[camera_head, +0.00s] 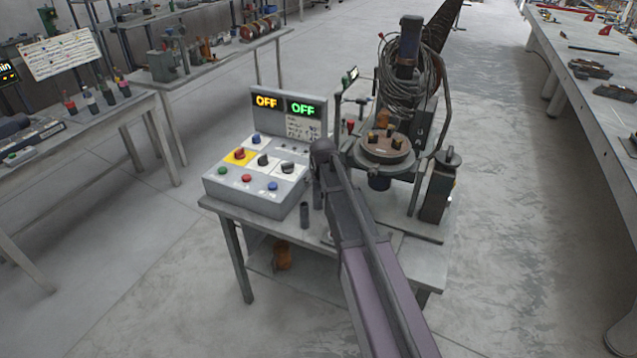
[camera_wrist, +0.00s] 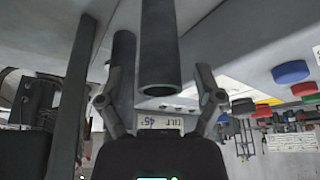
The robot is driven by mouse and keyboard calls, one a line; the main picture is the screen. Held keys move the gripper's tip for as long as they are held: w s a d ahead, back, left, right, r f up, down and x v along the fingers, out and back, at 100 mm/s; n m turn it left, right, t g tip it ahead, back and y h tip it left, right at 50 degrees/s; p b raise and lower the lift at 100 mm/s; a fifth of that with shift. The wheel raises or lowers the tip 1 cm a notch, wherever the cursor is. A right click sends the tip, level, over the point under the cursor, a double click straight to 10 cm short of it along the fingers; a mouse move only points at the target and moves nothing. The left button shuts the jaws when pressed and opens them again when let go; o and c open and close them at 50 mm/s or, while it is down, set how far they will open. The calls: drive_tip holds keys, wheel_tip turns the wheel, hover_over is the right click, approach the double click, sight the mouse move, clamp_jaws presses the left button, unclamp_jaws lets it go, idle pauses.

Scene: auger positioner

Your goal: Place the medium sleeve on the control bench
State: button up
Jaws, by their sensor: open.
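In the wrist view, my gripper (camera_wrist: 158,70) is open, with a finger on each side of a dark grey sleeve (camera_wrist: 160,40) in the picture. The sleeve's near end shows a greenish rim, and I cannot tell whether the fingers touch it. A second dark tube (camera_wrist: 121,65) stands beside it, partly behind the left finger. In the head view, one dark sleeve (camera_head: 304,215) stands upright on the control bench (camera_head: 270,222), in front of the control box. My arm hides the gripper there. Which sleeve is the medium one is not clear.
The control box (camera_head: 257,188) with buttons and two OFF displays fills the bench's left side. The auger positioner (camera_head: 385,150) with coiled cable stands at the right, close to my arm. Other worktables line both sides, with open floor between.

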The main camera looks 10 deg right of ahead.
drive_tip(key=shift+r, duration=0.15)
drive_tip(key=p+v, duration=1.1)
drive_tip(key=v, duration=0.1)
idle(0.4)
idle(0.7)
drive_tip(key=s+f+g, duration=0.1)
drive_tip(key=s+g, duration=0.3)
drive_tip(key=s, duration=2)
drive_tip(key=shift+f+g, duration=0.2)
drive_tip(key=shift+g, duration=0.1)
drive_tip(key=shift+a, duration=0.1)
